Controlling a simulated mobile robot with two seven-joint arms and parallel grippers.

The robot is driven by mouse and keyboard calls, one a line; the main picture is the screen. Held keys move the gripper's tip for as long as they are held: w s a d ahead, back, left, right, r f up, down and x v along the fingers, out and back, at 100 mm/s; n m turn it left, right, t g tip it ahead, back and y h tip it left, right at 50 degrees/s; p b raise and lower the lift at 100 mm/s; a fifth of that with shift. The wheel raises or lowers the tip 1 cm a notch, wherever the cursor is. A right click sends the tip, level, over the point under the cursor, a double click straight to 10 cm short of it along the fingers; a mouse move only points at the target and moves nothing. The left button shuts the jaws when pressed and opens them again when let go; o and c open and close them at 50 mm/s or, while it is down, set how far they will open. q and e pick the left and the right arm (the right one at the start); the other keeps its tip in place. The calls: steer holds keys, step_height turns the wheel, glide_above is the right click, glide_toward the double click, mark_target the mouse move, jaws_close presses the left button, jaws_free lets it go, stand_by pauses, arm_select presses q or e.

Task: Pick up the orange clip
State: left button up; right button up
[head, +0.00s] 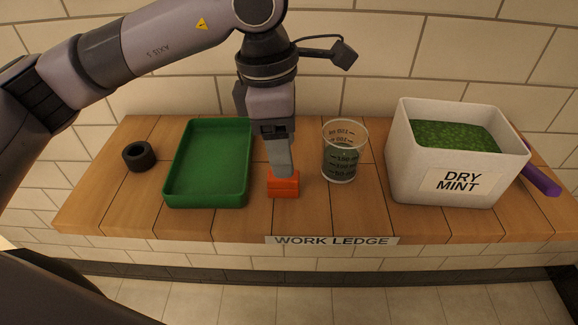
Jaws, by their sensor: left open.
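The orange clip (284,185) sits on the wooden work ledge near its front edge, between a green tray and a measuring beaker. My left gripper (281,172) points down right over the clip, with its fingers at the clip's top. The gripper is open. The fingers overlap in this view, so I cannot tell whether they touch the clip or stand around it. Part of the clip's upper side is hidden behind the fingers. My right gripper is not in view.
The green tray (208,200) stands empty just left of the clip, with a black ring (139,156) farther left. The clear beaker (344,150) stands close on the right. A white bin of dry mint (410,185) and a purple-handled thing (541,181) are farther right.

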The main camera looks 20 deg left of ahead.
mark_target(283, 184)
arm_select(q)
steer(key=shift+f+p, duration=0.65)
steer(key=shift+f, duration=2.5)
steer(key=shift+c, duration=0.3)
steer(key=c, duration=1)
